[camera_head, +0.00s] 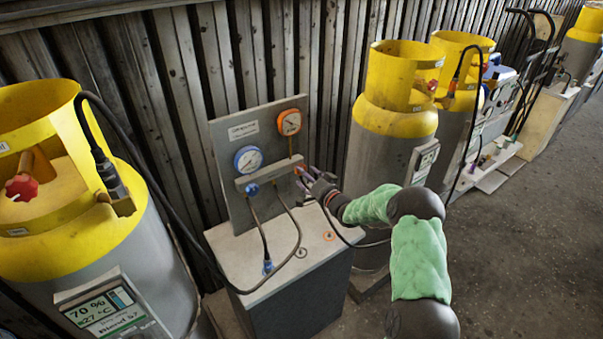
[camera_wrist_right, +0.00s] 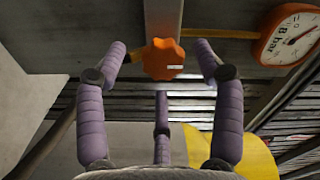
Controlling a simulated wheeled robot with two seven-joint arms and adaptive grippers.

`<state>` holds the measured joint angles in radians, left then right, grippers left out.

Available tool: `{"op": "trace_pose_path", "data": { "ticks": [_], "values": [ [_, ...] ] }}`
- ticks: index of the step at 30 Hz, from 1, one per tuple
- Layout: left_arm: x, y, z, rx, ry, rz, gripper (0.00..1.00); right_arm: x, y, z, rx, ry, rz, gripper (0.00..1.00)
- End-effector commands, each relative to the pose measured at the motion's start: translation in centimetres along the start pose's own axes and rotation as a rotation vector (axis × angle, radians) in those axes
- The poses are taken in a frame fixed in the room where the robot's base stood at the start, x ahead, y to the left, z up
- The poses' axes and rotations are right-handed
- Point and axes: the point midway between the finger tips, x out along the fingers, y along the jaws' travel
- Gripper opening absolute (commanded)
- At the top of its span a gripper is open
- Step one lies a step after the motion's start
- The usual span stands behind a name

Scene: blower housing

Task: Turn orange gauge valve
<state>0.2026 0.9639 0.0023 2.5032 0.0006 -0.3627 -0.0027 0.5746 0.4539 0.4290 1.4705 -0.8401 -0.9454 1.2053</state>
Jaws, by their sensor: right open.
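The orange gauge valve is a small lobed knob (camera_wrist_right: 164,59) on the manifold bar; in the right wrist view it sits between and just beyond my open fingers. In the head view the orange knob (camera_head: 301,169) shows at the right end of the bar, partly hidden by my gripper. My right gripper (camera_head: 313,181) is beside the knob, its purple fingers (camera_wrist_right: 159,62) spread around it without visible contact. The orange-rimmed gauge (camera_head: 290,122) is above the knob; it also shows at upper right in the wrist view (camera_wrist_right: 291,34). My left gripper is not in view.
A blue gauge (camera_head: 248,159) and a blue knob (camera_head: 252,189) sit left on the same grey panel. Black hoses hang from the bar over the cabinet top (camera_head: 232,252). Yellow-topped cylinders stand at left (camera_head: 60,235) and right (camera_head: 385,119). Open floor lies at the right.

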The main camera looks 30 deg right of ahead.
Motion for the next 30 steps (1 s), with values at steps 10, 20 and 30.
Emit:
{"op": "trace_pose_path", "data": {
  "ticks": [10, 20, 30],
  "values": [
    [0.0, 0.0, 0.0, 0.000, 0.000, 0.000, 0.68, -6.8, 0.1, 0.1, 0.002, -0.002, 0.003, 0.68],
    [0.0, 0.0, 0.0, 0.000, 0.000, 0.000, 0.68, -9.2, 0.1, 0.2, 0.002, -0.003, 0.002, 0.68],
    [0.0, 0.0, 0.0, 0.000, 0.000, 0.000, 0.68, -9.2, 0.1, 0.2, 0.002, -0.003, 0.002, 0.68]
  ]
}}
